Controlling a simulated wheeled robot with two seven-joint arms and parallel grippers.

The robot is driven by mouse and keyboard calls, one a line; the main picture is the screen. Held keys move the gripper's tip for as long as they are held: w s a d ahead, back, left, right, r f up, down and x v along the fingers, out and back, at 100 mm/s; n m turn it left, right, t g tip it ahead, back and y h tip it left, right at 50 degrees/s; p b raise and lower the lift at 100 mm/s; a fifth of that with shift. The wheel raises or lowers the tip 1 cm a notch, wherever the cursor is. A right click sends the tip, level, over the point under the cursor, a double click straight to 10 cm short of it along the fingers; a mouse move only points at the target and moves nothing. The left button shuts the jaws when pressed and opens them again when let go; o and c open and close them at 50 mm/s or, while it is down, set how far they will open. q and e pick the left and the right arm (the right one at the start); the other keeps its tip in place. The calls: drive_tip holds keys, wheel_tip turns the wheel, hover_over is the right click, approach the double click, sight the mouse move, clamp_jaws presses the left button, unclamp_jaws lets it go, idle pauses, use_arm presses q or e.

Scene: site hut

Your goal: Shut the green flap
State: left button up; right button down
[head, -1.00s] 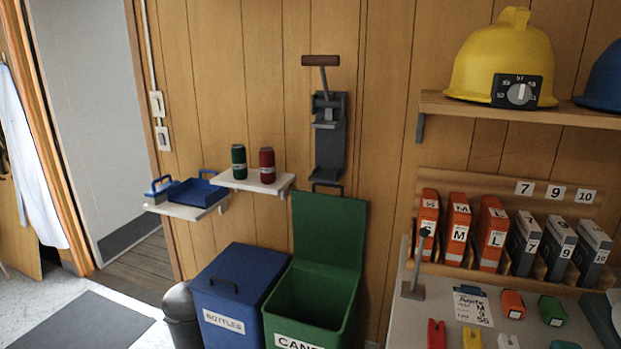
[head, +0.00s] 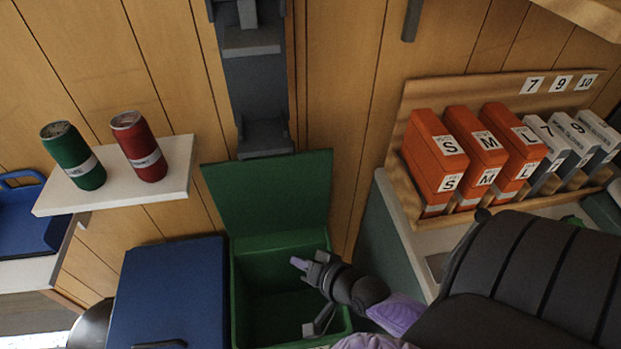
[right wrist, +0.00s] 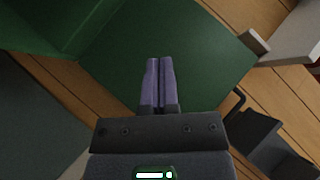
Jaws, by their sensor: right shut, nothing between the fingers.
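The green flap (head: 268,190) is the lid of a green bin (head: 341,318). It stands open, raised upright against the wooden wall behind the bin. My right gripper (head: 299,263) comes in from the right and is over the bin's open mouth, in front of and below the flap's face. In the right wrist view the fingers (right wrist: 159,84) are shut together and empty, pointing across the dark green flap (right wrist: 205,50). I cannot tell whether they touch it. My left gripper is not in view.
A blue lidded bin (head: 168,290) stands left of the green one. A shelf (head: 183,178) with a green can (head: 80,160) and a red can (head: 140,150) is at the upper left. A grey wall-mounted device (head: 255,90) hangs above the flap. Orange boxes (head: 432,160) stand at the right.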

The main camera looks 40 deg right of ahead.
drive_tip(key=w+d+r+m+t+h, duration=0.1)
drive_tip(key=w+d+r+m+t, duration=0.25)
drive_tip(key=r, duration=0.25)
drive_tip(key=m+t+h, duration=0.3)
drive_tip(key=m+h, duration=0.1)
drive_tip(key=m, duration=0.4)
approach(301, 153)
drive_tip(key=r, duration=0.2)
drive_tip(key=shift+n+g, duration=0.25)
drive_tip(key=w, duration=0.3)
drive_tip(key=w+d, duration=0.1)
drive_tip(key=w, duration=0.5)
drive_tip(key=shift+w+d+r, duration=0.2)
drive_tip(key=shift+w+d, duration=0.2)
use_arm(q)
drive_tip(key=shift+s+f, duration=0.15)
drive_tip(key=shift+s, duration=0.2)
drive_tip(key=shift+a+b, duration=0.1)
drive_tip(key=shift+b, duration=0.2)
